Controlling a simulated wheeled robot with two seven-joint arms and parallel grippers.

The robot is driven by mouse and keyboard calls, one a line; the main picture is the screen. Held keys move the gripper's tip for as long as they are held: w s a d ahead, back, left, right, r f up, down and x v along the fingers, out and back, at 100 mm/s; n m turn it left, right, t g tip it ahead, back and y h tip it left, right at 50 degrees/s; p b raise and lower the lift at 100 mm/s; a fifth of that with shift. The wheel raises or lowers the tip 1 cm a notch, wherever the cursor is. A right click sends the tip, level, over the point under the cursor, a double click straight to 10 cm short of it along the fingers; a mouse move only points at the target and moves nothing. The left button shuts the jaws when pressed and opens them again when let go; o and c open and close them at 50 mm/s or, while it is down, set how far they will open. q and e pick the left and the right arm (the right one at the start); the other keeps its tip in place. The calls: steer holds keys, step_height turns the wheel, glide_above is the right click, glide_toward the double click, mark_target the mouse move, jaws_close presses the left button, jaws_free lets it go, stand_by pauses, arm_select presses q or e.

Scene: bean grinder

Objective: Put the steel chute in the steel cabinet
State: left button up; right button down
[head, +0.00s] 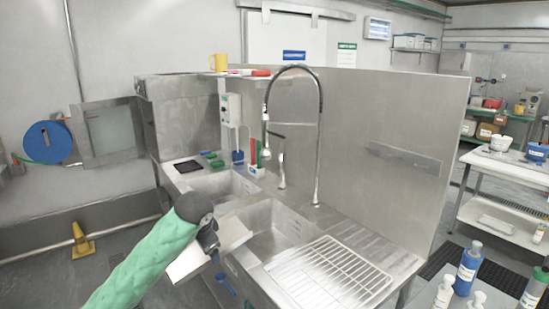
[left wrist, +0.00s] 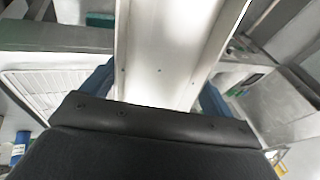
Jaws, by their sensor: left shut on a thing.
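The steel chute (head: 222,247) is a pale, trough-shaped metal piece in front of the sinks in the head view. My left gripper (head: 210,243) is shut on it and holds it above the floor by the counter's front edge. In the left wrist view the chute (left wrist: 165,50) runs away from the camera between the blue fingers of the left gripper (left wrist: 158,92). Its far end is cut off there. A steel-framed box or panel (head: 112,132) on the left wall may be the steel cabinet; I cannot tell for sure. My right gripper is not in view.
The steel sink counter (head: 325,222) has two basins, a tall faucet (head: 318,110) and a wire drying rack (head: 330,275). Bottles (head: 468,268) stand at the lower right. Floor at the left is mostly clear.

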mark_target(204, 264)
arm_select(q)
steer(key=s+f, duration=0.2)
steer(key=s, duration=0.1)
steer(key=s+f, duration=0.1)
steer(key=s, duration=0.1)
steer(key=shift+d+f, duration=0.15)
steer(key=s+a+f, duration=0.1)
steer(key=s+f, duration=0.2)
steer(key=f, duration=0.4)
steer(key=shift+s+f, duration=0.25)
steer(key=shift+s, duration=0.1)
